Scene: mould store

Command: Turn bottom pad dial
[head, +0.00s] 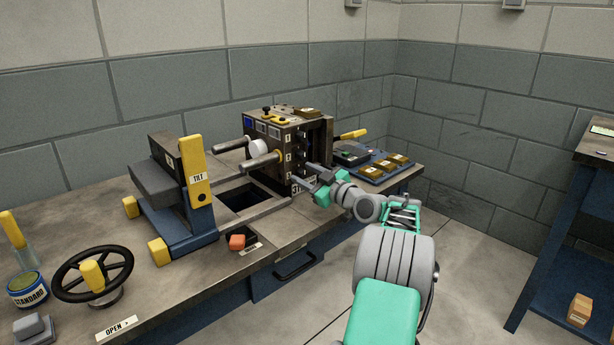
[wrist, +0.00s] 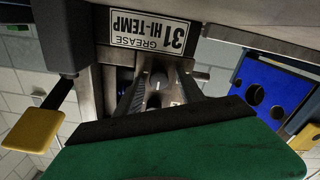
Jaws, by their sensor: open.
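The dark mould block (head: 268,153) stands on the workbench in the head view, with several dials in a column on its right-hand face. My gripper (head: 307,176) is at the lower part of that face, open. In the wrist view a small grey round dial (wrist: 158,79) with a light mark shows between the two open fingers of my gripper (wrist: 161,88). It appears to be the bottom pad dial; in the head view my gripper hides it. I cannot tell whether the fingers touch it. A "31 HI-TEMP GREASE" label (wrist: 152,33) appears upside down near the dial.
A yellow-handled lever (head: 350,134) sticks out behind the block. A blue tray (head: 376,168) with brass-coloured blocks lies to its right. Floor in front of the bench is clear.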

